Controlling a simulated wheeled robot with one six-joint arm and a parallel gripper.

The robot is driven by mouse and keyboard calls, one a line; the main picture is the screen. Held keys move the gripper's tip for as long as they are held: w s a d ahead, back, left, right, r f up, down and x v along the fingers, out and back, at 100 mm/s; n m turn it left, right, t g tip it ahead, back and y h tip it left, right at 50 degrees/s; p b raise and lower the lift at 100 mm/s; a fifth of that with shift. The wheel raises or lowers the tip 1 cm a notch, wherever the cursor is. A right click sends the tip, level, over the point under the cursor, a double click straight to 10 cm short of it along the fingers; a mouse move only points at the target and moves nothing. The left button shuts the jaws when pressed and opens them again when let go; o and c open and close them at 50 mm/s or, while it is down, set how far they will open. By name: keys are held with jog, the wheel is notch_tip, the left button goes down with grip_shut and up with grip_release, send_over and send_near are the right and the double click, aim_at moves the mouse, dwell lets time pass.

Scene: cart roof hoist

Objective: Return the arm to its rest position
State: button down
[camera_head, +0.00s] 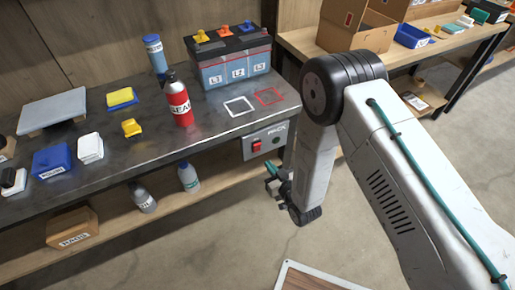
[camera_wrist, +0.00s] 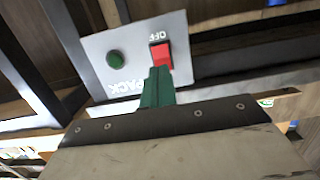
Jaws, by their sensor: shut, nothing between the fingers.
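My arm (camera_head: 315,160) bends down at its elbow in the head view. My gripper (camera_head: 270,178) hangs at the lower end, beside the bench front and just below the grey PACK switch panel (camera_head: 278,136). In the wrist view my green fingertips (camera_wrist: 157,88) are shut together with nothing between them. They point at the red rocker switch (camera_wrist: 161,55), marked OFF, and overlap its lower edge. I cannot tell whether they touch it. A round green lamp or button (camera_wrist: 115,60) sits beside the switch.
The metal bench (camera_head: 110,165) holds a battery pack (camera_head: 232,62), a red bottle (camera_head: 178,101), a blue can (camera_head: 156,55) and a yellow clamp (camera_head: 131,128). A second bench with a cardboard box (camera_head: 355,30) stands behind my arm. Open floor (camera_head: 335,235) lies below my gripper.

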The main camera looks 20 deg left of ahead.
dwell(0.4)
jog(key=s+d+f+g+h, duration=0.3)
jog(key=f+h, duration=0.1)
jog(key=f, duration=0.4)
jog(key=d+r+m+g+h, duration=0.1)
jog(key=d+r+g+h, duration=0.25)
jog(key=d, duration=0.25)
jog(key=s+d+r+m+g+h, duration=0.2)
jog(key=d+r+h, duration=0.1)
jog(key=d+r, duration=0.75)
jog(key=s+d+r+m+g+h, duration=0.1)
jog(key=s+d+r+g+h, duration=0.2)
jog(key=d+r, duration=0.75)
jog(key=s+d+r+m, duration=0.2)
jog(key=s+d+r, duration=0.2)
jog(key=r, duration=0.5)
jog(key=s+d+r+m+t, duration=0.1)
jog(key=s+d+r+m, duration=0.1)
jog(key=s+d+r, duration=0.2)
jog(key=s+d+r+m+t+y, duration=0.1)
jog(key=s+d+r, duration=0.4)
jog(key=r, duration=1)
jog(key=shift+s+m, duration=0.5)
jog(key=shift+s, duration=1.3)
